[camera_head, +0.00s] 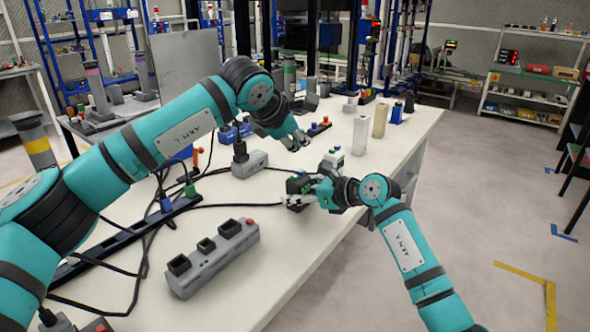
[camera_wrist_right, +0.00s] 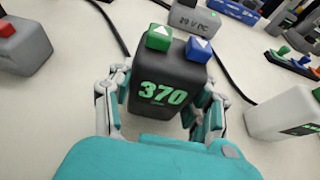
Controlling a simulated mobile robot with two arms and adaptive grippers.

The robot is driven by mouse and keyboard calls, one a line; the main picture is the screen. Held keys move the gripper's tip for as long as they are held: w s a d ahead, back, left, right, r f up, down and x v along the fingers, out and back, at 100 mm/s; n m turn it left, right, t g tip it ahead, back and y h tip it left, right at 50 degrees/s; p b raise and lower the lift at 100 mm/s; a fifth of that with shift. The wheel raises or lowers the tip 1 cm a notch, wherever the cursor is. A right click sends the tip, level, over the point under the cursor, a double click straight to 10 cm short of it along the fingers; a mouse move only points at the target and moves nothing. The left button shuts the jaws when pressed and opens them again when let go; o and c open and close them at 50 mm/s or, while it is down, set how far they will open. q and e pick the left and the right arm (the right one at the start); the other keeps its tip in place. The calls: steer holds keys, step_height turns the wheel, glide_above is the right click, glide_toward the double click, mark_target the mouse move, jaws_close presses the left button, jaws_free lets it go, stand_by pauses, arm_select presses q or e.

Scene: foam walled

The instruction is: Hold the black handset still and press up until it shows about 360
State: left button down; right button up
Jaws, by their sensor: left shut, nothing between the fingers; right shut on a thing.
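The black handset (camera_wrist_right: 165,85) stands between the fingers of my right gripper (camera_wrist_right: 158,100), which is shut on it. Its green digits read 370 in the right wrist view. A green button (camera_wrist_right: 159,38) and a blue button (camera_wrist_right: 198,49), each with a white triangle mark, sit on its top. In the head view the handset (camera_head: 297,186) is partly covered by my right gripper (camera_head: 305,193), low over the white table. My left gripper (camera_head: 295,141) is shut and empty, above and behind the handset, apart from it.
A grey box (camera_head: 249,165) with a cable is left of the handset. A grey block with black sockets (camera_head: 212,257) lies at the front left.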

steer(key=o, duration=1.3)
